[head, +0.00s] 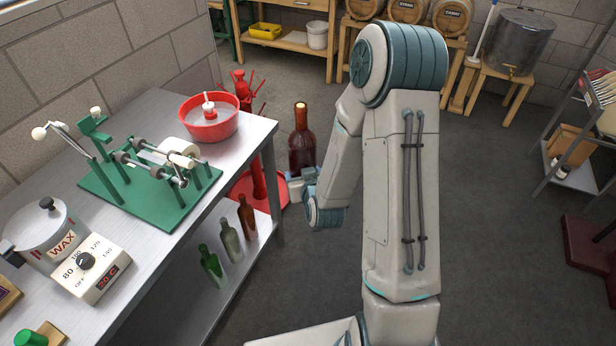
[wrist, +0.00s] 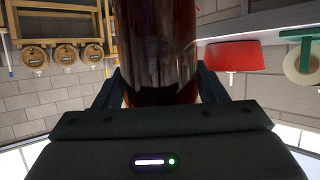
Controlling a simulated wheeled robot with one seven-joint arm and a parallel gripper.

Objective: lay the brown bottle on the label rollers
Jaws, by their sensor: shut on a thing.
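The brown bottle (head: 301,142) is upright in my gripper (head: 297,182), off the right end of the bench. In the wrist view the bottle (wrist: 158,50) stands between the two fingers of my gripper (wrist: 160,92), which are shut on its lower part. The label rollers (head: 142,163) are part of a green labeller (head: 150,207) on the bench, left of the bottle. The rollers look empty, and a white label roll (head: 180,150) sits at their back right.
A red bowl (head: 209,119) stands on the metal bench (head: 150,250) behind the labeller. A wax pot (head: 42,236) and its control box (head: 91,265) are in front. Several bottles (head: 246,215) stand on the shelf below. A red bottle tree (head: 258,185) is beyond the bench end.

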